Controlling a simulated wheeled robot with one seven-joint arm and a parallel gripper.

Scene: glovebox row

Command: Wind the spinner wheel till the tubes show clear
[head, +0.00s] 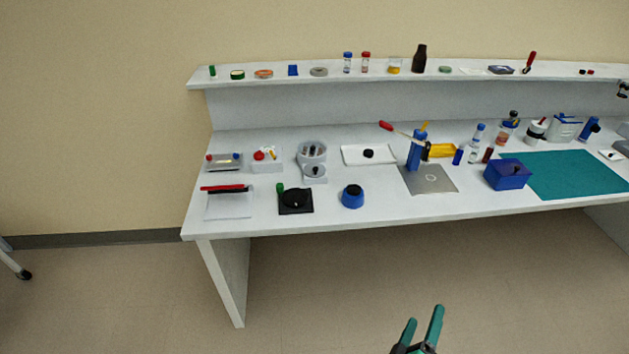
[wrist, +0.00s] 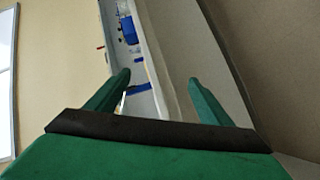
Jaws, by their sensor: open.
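The spinner looks to be the light grey round device (head: 312,153) on the left half of the bench, with several tubes standing in its round top. A small wheel with a dark knob (head: 315,171) sits at its front. Whether the tubes are clear or cloudy is too small to tell. My gripper (head: 424,325) has green fingers, is open and empty, and is low in front of the bench, well away from the spinner. In the wrist view my gripper (wrist: 158,95) points along the bench, and the spinner cannot be made out there.
The white bench (head: 390,205) is crowded. A black round device (head: 296,199) and a blue-based knob (head: 352,196) stand in front of the spinner. A box with a red button (head: 266,158) is to its left, a white plate (head: 369,155) to its right. Floor before the bench is clear.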

